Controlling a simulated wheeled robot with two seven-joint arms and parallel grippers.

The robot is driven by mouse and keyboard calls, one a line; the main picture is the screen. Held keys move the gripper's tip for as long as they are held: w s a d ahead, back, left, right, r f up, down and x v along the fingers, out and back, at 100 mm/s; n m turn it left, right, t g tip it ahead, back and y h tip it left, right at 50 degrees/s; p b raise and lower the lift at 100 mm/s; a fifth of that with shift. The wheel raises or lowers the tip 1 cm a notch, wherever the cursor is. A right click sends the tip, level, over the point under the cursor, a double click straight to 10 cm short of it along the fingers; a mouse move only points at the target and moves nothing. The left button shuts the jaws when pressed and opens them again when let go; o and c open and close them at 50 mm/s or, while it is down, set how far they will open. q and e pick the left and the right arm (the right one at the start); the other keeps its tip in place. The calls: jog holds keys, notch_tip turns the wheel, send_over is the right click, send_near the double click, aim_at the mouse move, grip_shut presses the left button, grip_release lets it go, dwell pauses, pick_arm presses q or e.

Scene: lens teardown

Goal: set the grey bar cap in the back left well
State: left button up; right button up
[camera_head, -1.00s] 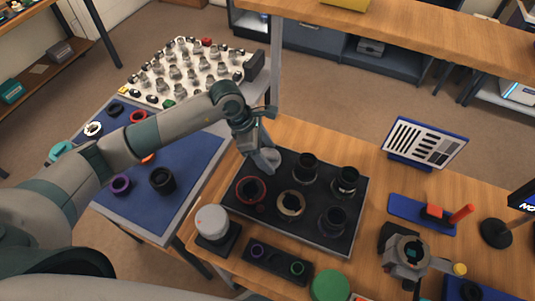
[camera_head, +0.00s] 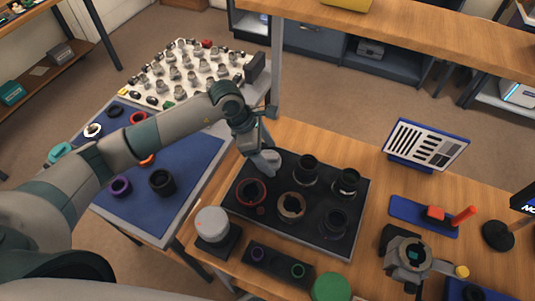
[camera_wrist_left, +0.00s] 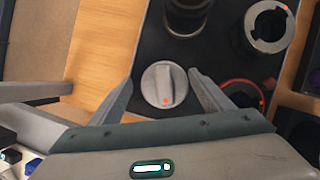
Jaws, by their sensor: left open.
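The grey bar cap (camera_wrist_left: 165,84) is a round light-grey disc with a raised bar across it. It lies at the back left of the black tray (camera_wrist_left: 228,75), and in the head view it shows (camera_head: 272,158) beside my left fingertips. The well under it is hidden by the cap. My left gripper (camera_head: 262,163) is open above the cap. In the left wrist view its two fingers (camera_wrist_left: 161,78) stand apart on either side of the cap, with gaps between. My right gripper is not in view.
The tray also holds several dark rings and barrels, including a red-rimmed ring (camera_head: 251,191) and a tan ring (camera_head: 291,205). A white-topped cylinder (camera_head: 212,222) stands at front left. A blue mat (camera_head: 190,180) with loose rings lies on the left table.

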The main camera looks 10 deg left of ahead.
pick_arm(q)
jog(key=shift+s+f, duration=0.7)
jog(key=shift+f, duration=0.15)
jog(key=shift+w+a+r+p, duration=0.1)
jog(key=shift+a+r+p, duration=0.05)
jog(key=shift+r+p, duration=0.35)
jog(key=w+p+v, duration=0.1)
jog(key=p+v, duration=0.4)
jog(key=v, duration=1.2)
jog(key=shift+r+p, duration=0.3)
jog(key=shift+r, duration=0.2)
